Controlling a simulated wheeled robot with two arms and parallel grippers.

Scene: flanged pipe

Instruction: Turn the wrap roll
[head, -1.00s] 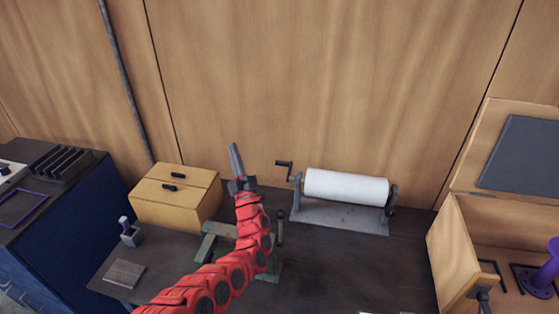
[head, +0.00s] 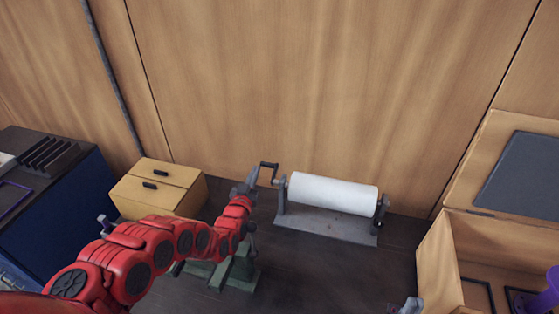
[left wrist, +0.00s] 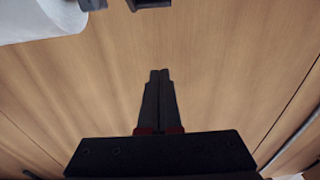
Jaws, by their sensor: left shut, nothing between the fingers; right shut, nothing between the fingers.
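The white wrap roll (head: 333,192) lies level in a grey metal stand on the dark bench. Its dark crank handle (head: 268,166) sticks up at the roll's left end. My left gripper (head: 252,176) is shut and empty, just left of the crank; whether it touches the crank cannot be told. In the left wrist view its closed fingers (left wrist: 160,74) point up at the wooden wall, with part of the roll (left wrist: 42,18) at the top left and dark metal parts at the top edge. The tip of my right gripper (head: 411,305) shows at the bottom edge, shut and empty.
An open wooden box (head: 436,262) stands at the right. The bench in front of the roll is clear.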

